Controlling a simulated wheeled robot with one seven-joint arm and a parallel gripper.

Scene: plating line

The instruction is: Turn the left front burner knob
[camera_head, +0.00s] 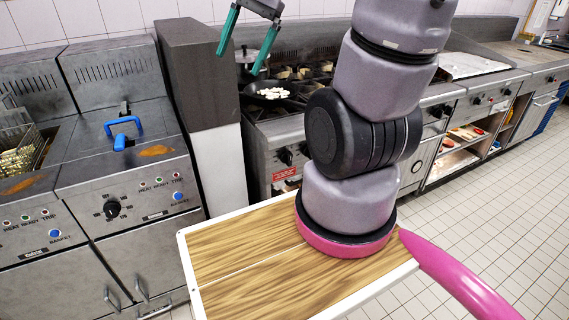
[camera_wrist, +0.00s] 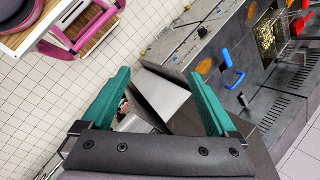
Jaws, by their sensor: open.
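The burner range stands right of the grey column. On its front panel are dark knobs; the leftmost one that shows (camera_head: 286,156) sits above a red label, with another knob (camera_head: 304,150) beside it, partly behind my arm. My gripper (camera_head: 238,64) is high, up and left of these knobs, apart from them. Its two teal fingers are spread, with nothing between them. In the wrist view my gripper (camera_wrist: 160,76) is also open and empty. I cannot make out the burner knobs in the wrist view.
A pan with white pieces (camera_head: 272,94) sits on the range. The grey column (camera_head: 200,75) stands left of the range. Further left is a fryer with its own dark knob (camera_head: 112,209) and a blue handle (camera_head: 122,125). The tiled floor (camera_head: 480,215) at right is clear.

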